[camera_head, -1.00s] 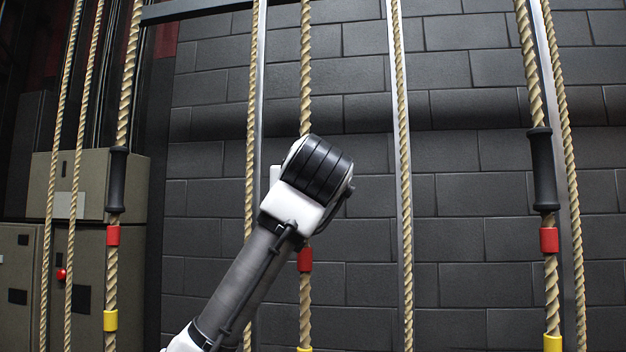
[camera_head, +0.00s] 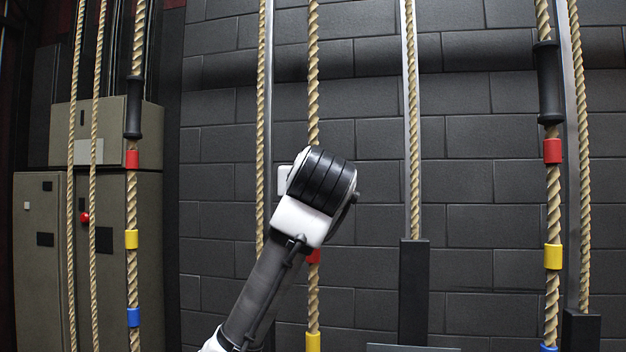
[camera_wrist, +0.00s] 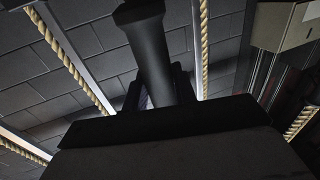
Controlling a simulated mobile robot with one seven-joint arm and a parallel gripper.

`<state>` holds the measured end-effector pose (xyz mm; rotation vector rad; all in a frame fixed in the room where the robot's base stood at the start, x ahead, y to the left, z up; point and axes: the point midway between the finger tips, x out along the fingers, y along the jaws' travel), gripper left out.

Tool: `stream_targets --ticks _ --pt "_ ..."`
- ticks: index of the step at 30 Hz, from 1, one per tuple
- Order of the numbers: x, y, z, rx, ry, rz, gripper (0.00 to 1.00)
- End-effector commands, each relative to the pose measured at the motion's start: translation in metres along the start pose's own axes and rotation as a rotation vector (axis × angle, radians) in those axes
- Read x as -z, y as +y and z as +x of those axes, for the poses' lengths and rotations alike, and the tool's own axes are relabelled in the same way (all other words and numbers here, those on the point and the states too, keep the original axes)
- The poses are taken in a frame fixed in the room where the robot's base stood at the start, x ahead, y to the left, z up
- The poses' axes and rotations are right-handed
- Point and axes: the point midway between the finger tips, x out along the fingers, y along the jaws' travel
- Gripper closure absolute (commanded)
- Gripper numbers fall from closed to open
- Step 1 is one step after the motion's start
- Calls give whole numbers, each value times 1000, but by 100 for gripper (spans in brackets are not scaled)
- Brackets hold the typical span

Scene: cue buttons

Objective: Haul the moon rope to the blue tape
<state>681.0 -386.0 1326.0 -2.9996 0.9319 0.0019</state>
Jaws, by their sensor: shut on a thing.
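The middle rope (camera_head: 313,75) hangs behind my wrist. Below my wrist it carries a red tape (camera_head: 314,256) and a yellow tape (camera_head: 313,341); no blue tape shows on it. In the wrist view a black handle (camera_wrist: 146,45) stands between the dark fingers of my gripper (camera_wrist: 154,98), which is shut on it. The head view hides the fingers and handle behind my wrist. Blue tapes show on the left rope (camera_head: 133,317) and, at the bottom edge, on the right rope (camera_head: 549,348). I see no moon mark.
The left and right ropes bear black handles (camera_head: 133,108) (camera_head: 548,84) above red and yellow tapes. Plain ropes and metal rails run between them. Dark posts (camera_head: 414,290) stand lower right. Grey cabinets (camera_head: 40,260) stand at left, before a dark block wall.

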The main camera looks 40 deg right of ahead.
Motion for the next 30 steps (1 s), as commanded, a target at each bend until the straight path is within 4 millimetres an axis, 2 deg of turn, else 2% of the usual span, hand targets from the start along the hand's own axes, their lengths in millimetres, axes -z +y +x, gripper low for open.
stream_targets --ticks 8,9,13,23,26,30 --pt "0 0 0 0 0 0 100" --pt "0 0 0 0 0 0 69" --pt "1 0 0 0 1 0 52" --pt "0 0 -3 0 2 0 52" --pt "0 0 -13 -1 3 0 52" --pt "0 1 -40 -2 6 0 52"
